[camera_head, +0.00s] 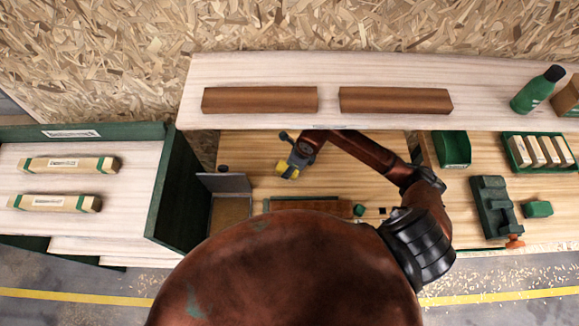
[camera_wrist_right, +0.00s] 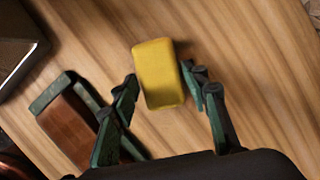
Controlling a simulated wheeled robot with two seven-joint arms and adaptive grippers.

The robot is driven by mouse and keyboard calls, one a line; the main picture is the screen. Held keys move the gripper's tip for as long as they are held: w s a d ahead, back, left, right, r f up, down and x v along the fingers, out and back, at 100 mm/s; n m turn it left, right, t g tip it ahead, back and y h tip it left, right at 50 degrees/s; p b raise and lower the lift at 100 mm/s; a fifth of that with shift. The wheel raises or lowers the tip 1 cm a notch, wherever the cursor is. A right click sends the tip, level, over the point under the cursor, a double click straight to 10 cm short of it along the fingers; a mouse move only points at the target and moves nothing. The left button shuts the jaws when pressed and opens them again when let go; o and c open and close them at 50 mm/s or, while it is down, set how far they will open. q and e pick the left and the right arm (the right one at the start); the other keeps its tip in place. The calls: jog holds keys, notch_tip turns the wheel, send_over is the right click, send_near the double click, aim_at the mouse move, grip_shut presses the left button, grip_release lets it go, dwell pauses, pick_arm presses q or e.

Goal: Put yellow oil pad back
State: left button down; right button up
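The yellow oil pad (camera_head: 287,171) is a small rounded yellow block, over the wooden worktop in the head view. It also shows in the right wrist view (camera_wrist_right: 160,73), between the fingertips of my right gripper (camera_wrist_right: 161,80). In the head view my right gripper (camera_head: 289,166) reaches in from the right and partly covers the pad. My left gripper is not in view.
A brown block with a dark green frame (camera_wrist_right: 72,120) lies left of the gripper. A grey panel (camera_head: 224,183) stands at the worktop's left. A shelf (camera_head: 330,112) with two brown bars (camera_head: 260,100) (camera_head: 395,101) overhangs the back. A green vise-like tool (camera_head: 493,208) stands right.

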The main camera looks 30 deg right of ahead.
jog(key=shift+o, duration=1)
jog(key=shift+r, duration=0.35)
jog(key=shift+b+v, duration=0.3)
jog(key=shift+v, duration=0.9)
jog(key=s+d, duration=0.2)
jog(key=s, duration=0.1)
jog(key=s+d+b, duration=0.1)
jog(key=s+d, duration=0.2)
jog(key=s+d+b, duration=0.1)
jog(key=s+d, duration=0.1)
jog(key=s, duration=0.1)
jog(key=shift+s+d+r, duration=0.15)
jog(key=shift+s+d, duration=0.15)
jog(key=shift+s, duration=0.05)
